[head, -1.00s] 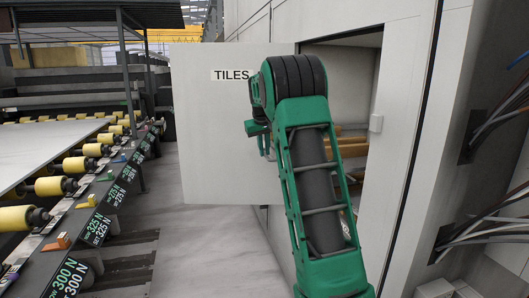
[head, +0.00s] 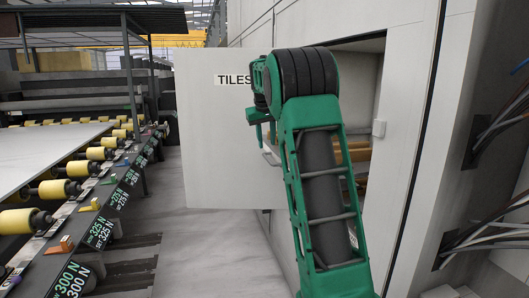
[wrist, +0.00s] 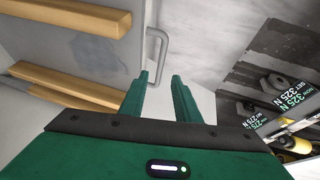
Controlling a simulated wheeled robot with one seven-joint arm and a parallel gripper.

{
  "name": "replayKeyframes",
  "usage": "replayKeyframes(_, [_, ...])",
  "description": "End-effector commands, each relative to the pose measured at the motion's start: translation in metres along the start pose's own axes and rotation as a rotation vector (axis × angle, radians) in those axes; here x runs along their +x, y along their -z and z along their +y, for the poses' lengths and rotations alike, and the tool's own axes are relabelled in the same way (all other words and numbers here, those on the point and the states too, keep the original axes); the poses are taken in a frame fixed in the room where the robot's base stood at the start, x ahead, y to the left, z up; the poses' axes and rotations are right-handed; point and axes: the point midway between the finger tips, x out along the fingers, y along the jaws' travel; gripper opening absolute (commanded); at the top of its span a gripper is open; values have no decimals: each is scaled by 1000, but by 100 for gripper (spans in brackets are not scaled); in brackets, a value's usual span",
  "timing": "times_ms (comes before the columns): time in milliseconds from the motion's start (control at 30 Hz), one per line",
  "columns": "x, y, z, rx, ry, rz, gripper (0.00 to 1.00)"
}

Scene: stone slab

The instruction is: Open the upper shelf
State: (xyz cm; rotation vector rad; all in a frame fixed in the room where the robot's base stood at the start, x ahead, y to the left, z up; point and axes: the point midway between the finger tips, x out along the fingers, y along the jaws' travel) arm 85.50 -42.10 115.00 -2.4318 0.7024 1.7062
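The white shelf door (head: 215,140) labelled "TILES" stands swung outward from the wall cabinet in the head view. The cabinet opening (head: 358,85) shows to its right, partly hidden by my arm. A grey loop handle (wrist: 158,48) shows in the wrist view just beyond my fingertips; a bit of it seems visible in the head view (head: 270,157). In the head view the gripper (head: 264,132) is in front of the door's right part. I cannot tell whether it touches the door.
Wooden slats (wrist: 65,86) lie inside the cabinet. A roller conveyor (head: 85,180) with yellow rollers and a pale slab runs along the left. Loose cables (head: 485,230) hang from the wall at right. The grey floor (head: 200,250) between conveyor and cabinet is clear.

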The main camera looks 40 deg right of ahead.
Motion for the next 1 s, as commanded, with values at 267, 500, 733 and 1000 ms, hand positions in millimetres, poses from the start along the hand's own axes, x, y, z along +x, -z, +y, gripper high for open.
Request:
replayKeyframes(267, [-30,-1,0,-1,0,-1,29])
replayKeyframes(500, [-33,-1,0,-1,0,-1,29])
replayKeyframes(733, [-33,-1,0,-1,0,-1,29])
replayKeyframes(1000, [-37,-13,-1,7,8,-10,29])
